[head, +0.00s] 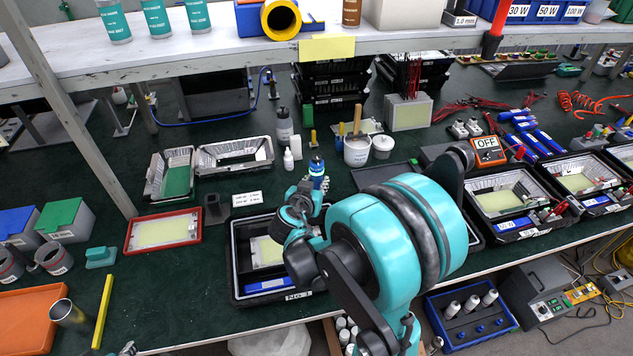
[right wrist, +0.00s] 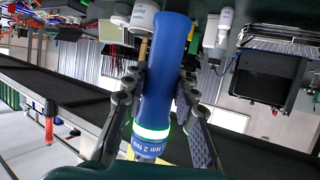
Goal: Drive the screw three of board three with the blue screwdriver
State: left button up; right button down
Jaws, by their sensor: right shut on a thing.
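My right gripper (head: 312,190) is shut on the blue screwdriver (head: 317,170), holding it above the table behind the front black tray. In the right wrist view the blue screwdriver (right wrist: 165,75) stands between both fingers (right wrist: 158,100), with a lit green-white ring near its lower end in the picture. Its tip is hidden. The front black tray (head: 236,275) holds a pale board (head: 264,252), partly hidden by my right arm. More black trays with pale boards (head: 500,201) (head: 578,182) stand to the right. I cannot read which board is three, and no screw is distinct. My left gripper is not clearly visible.
A red tray (head: 127,240) with a pale board lies at left. Metal housings (head: 235,152), a white bottle (head: 288,160) and a white pot (head: 357,152) stand behind. An orange meter (head: 488,151) is at right. A shelf (head: 230,50) crosses above.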

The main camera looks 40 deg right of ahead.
jog(key=shift+f+b, duration=2.8)
jog(key=shift+f, duration=0.25)
jog(key=shift+f+b, duration=1)
jog(key=shift+b, duration=0.05)
dwell(0.3)
jog(key=shift+r, duration=0.15)
dwell(1.0)
